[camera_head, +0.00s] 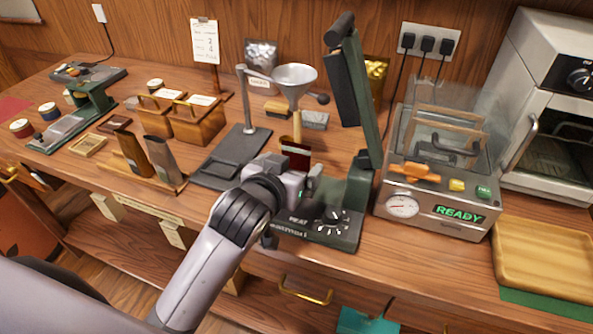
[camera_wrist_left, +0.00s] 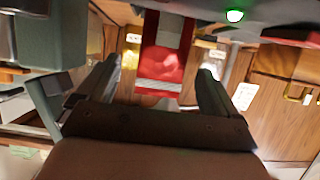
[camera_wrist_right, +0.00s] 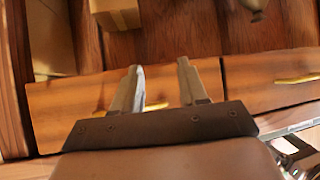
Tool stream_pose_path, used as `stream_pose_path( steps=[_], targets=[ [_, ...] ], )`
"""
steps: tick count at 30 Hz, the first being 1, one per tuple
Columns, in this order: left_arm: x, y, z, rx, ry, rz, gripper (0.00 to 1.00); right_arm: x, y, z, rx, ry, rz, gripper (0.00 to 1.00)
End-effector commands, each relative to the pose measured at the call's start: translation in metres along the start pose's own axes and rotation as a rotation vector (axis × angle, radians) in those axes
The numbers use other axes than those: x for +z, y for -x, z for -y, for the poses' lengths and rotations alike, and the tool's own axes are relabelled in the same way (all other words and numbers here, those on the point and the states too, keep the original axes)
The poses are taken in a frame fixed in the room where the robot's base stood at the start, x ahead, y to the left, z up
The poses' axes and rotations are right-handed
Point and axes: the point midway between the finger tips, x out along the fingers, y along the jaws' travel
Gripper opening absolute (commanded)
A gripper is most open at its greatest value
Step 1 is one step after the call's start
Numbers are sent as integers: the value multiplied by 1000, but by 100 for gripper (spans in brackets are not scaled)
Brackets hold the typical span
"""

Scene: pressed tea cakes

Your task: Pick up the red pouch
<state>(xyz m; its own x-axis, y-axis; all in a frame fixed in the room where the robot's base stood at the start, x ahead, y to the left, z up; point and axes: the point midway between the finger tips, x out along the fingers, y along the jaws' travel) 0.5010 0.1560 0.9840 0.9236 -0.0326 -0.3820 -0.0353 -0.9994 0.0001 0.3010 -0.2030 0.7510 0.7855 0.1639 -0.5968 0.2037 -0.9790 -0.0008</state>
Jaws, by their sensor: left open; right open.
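The red pouch (camera_head: 295,158), with a pale band, stands under the funnel (camera_head: 294,80), between the funnel stand and the green heat sealer. In the left wrist view the red pouch (camera_wrist_left: 163,62) shows ahead, in the gap between the fingers. My left gripper (camera_head: 309,180) is just in front of the pouch on the near side, open, with its fingers not closed on it. In the head view the gripper hides the pouch's lower part. My right gripper (camera_wrist_right: 155,80) is open and empty in front of the drawer fronts; it does not show in the head view.
The green heat sealer (camera_head: 362,205) stands right of my left gripper, its arm raised. The dark funnel stand base (camera_head: 228,160) is at left. A vacuum machine (camera_head: 430,207) marked READY and a wooden tray (camera_head: 545,258) lie farther right. Wooden boxes (camera_head: 198,124) stand at left.

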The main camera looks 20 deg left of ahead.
Motion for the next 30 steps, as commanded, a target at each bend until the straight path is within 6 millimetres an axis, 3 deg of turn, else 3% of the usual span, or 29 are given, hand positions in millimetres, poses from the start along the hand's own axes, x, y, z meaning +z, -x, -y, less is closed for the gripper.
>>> stream_pose_path(
  steps=[9, 20, 25, 29, 30],
  targets=[
    [3, -37, 3, -1, -1, 1, 94, -3, 3, 0, -1, 0, 0, 43],
    [4, -44, 3, 0, 0, 0, 94, -4, 2, 1, -1, 0, 0, 43],
    [4, -43, 3, 0, 0, 0, 42, -4, 2, 0, -1, 0, -1, 43],
    [4, -43, 3, 0, 0, 1, 38, -4, 2, 0, -1, 0, -2, 43],
    [4, -43, 3, 0, 0, 0, 34, -5, 2, 0, -1, 1, -2, 43]
  ],
)
